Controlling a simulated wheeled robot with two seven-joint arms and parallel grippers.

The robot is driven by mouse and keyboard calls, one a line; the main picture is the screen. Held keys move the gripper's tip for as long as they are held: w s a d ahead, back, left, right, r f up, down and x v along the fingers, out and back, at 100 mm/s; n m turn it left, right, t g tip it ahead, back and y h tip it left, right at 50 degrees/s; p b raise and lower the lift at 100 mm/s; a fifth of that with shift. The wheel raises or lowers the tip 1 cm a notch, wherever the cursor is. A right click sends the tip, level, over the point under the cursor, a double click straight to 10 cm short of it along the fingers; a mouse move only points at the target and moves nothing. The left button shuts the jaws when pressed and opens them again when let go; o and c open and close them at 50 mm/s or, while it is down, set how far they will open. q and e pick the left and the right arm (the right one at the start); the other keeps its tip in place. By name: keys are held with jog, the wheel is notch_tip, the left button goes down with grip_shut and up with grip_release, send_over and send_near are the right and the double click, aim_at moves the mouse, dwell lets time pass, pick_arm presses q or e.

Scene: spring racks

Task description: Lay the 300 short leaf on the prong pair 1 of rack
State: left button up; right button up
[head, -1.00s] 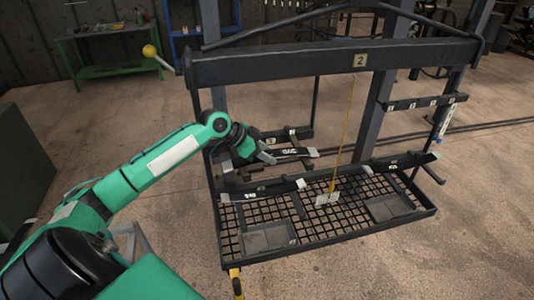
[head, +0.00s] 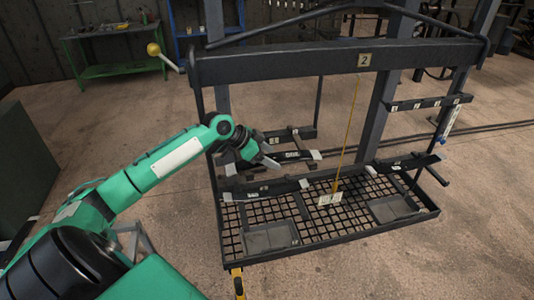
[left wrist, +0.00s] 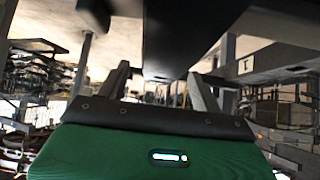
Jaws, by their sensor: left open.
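My left gripper (head: 268,158) is open, above the rear left of the rack's grid tray, by the left end of a dark leaf with pale ends (head: 290,156). I see no leaf clearly between its fingers. The labels are too small to tell which leaf is the 300 short one. The black rack (head: 330,66) has a top beam labelled 2. In the left wrist view the fingers (left wrist: 158,75) stand apart, with a dark bar close above. My right gripper is out of view.
The grid tray (head: 345,232) holds two grey plates. A yellow cord (head: 350,125) hangs from the beam to a pale tag. A yellow-knobbed lever (head: 154,50) juts out left. A numbered bar (head: 428,103) is at right. Floor left of the rack is open.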

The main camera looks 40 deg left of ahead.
pick_arm(q)
jog(key=shift+s+a+r+b, duration=0.2)
jog(key=shift+s+a+b, duration=0.05)
jog(key=shift+a+b, duration=0.05)
jog(key=b+v, duration=0.5)
jog(key=v, duration=0.8)
jog(key=shift+r+b, duration=0.2)
jog(key=shift+b, duration=0.2)
jog(key=shift+w+d, duration=0.1)
